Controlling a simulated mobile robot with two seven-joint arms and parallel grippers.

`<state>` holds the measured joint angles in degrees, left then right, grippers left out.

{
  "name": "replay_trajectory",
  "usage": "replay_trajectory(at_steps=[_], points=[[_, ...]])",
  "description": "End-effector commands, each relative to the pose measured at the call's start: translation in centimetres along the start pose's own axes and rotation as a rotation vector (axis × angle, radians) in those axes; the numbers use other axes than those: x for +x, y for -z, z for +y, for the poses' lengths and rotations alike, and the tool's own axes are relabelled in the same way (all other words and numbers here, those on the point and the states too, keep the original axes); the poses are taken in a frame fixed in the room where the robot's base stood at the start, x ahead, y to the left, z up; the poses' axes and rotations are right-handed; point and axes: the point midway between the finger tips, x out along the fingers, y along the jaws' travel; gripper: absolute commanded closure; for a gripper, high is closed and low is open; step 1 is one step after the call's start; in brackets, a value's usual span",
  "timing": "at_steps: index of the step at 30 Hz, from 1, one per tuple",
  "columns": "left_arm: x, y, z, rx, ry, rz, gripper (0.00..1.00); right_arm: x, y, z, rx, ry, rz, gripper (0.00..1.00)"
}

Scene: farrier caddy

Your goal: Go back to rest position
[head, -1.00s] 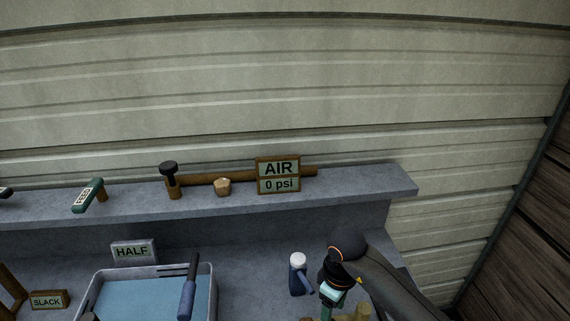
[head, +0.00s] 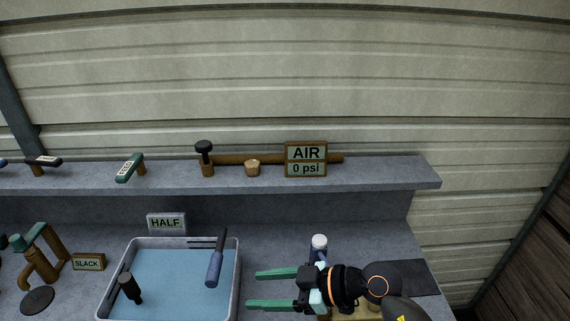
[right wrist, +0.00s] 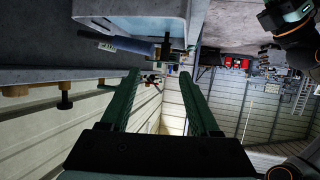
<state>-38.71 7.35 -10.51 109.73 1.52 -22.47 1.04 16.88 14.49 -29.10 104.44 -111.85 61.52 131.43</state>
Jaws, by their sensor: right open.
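My right gripper (head: 250,290) is open and empty. Its two green fingers point left over the bench, close to the right side of the tray in the head view. In the right wrist view the open fingers (right wrist: 160,78) have nothing between them close up; the shed wall and floor show far beyond. My left gripper does not show in the head view. Dark arm parts at the upper right of the right wrist view (right wrist: 292,20) look like mine, but no jaws can be made out there.
A grey tray (head: 238,285) with a blue bottom holds a blue-handled tool (head: 215,262) and a black-headed tool (head: 130,289). HALF (head: 166,223), SLACK (head: 88,262) and AIR 0 psi (head: 306,160) signs stand around. The raised shelf (head: 380,177) runs behind.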

Motion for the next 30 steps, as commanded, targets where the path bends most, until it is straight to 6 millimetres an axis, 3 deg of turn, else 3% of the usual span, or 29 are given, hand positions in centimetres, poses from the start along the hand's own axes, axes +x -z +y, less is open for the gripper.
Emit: replay_trajectory(at_steps=[3, 6, 9, 12, 14, 17, 21, 23, 27, 30], points=[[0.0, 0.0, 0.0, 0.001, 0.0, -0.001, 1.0, -1.7, 5.6, 0.4, -0.067, -0.127, 0.314, 0.38], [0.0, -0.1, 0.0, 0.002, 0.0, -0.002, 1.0, -4.8, 9.1, 1.9, -0.087, -0.303, 0.527, 0.38], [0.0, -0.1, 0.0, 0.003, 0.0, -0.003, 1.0, -8.8, 10.6, 4.1, -0.066, -0.522, 0.672, 0.38], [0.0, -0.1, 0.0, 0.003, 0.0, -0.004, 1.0, -13.1, 10.1, 6.5, -0.004, -0.764, 0.74, 0.38], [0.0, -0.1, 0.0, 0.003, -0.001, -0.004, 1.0, -15.6, 8.8, 7.8, 0.052, -0.91, 0.739, 0.38], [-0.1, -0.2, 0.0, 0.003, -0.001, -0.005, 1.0, -19.3, 5.1, 9.3, 0.171, -1.133, 0.668, 0.38], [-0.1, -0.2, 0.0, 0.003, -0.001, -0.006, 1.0, -22.7, -2.1, 9.4, 0.375, -1.361, 0.437, 0.38], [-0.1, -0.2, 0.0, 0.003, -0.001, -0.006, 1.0, -23.5, -5.5, 8.6, 0.468, -1.414, 0.301, 0.38], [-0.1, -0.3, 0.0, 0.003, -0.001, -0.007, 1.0, -23.9, -12.9, 4.5, 0.666, -1.414, -0.052, 0.38], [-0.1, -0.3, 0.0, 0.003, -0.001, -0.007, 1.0, -23.4, -16.2, 1.1, 0.757, -1.34, -0.256, 0.38]])
